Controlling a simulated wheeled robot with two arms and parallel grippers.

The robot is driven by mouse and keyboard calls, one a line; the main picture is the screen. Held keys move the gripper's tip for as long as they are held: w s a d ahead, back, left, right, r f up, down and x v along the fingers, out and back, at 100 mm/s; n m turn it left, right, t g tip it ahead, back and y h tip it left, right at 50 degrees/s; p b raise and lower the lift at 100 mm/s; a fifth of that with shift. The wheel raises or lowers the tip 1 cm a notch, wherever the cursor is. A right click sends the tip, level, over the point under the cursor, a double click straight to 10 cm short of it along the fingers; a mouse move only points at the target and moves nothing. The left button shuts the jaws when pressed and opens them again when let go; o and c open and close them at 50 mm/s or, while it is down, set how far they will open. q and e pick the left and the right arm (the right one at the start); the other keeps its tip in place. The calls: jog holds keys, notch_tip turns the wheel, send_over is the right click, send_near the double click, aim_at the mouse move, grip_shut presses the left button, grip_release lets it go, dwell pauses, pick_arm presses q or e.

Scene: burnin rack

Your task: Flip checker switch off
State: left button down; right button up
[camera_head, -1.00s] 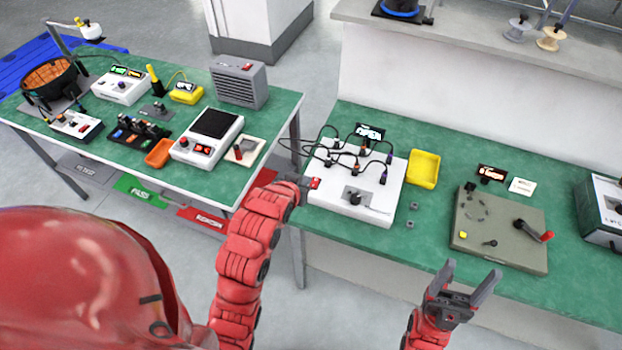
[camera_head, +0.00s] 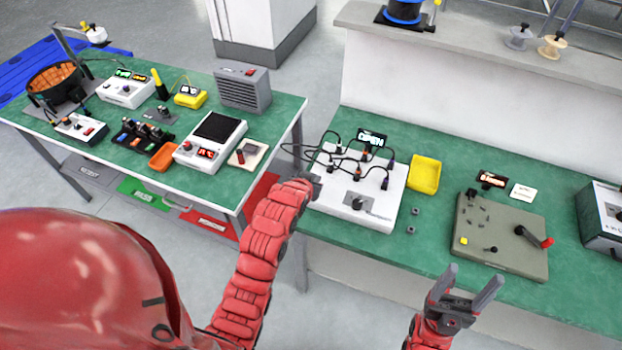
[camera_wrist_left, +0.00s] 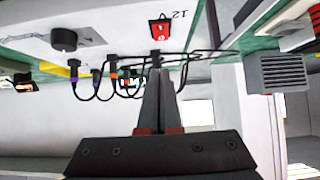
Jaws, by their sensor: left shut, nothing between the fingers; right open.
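The checker (camera_head: 337,205) is a white box with a black knob and several cables on top, on the right green bench. Its red rocker switch (camera_wrist_left: 160,29) shows in the left wrist view, beside the printed number 12. In the head view my left gripper hides the switch. My left gripper (camera_head: 313,184) is at the checker's left edge. In the left wrist view its fingers (camera_wrist_left: 159,62) are shut and empty, with the tips close to the switch. I cannot tell whether they touch it, or which way the rocker is tipped. My right gripper (camera_head: 474,281) is open and empty before the bench.
A small black display (camera_head: 371,138) stands behind the checker. A yellow tray (camera_head: 424,173) and a grey plate with a red-handled crank (camera_head: 500,240) lie to its right. The left bench (camera_head: 272,130) holds several devices. A gap separates the benches.

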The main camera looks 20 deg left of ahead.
pick_arm(q)
jog(key=f+p, duration=0.1)
jog(key=w+f+p, duration=0.1)
jog(key=f, duration=0.1)
jog(key=shift+w, duration=0.3)
jog(key=shift+f+p, duration=0.3)
jog(key=shift+f, duration=0.55)
jog(key=shift+w+f, duration=0.1)
jog(key=shift+f, duration=0.1)
jog(key=shift+w+f+b, duration=0.15)
jog(key=shift+f+b, duration=0.1)
jog(key=shift+b, duration=0.3)
jog(key=shift+r+g, duration=0.1)
jog(key=shift+g, duration=0.2)
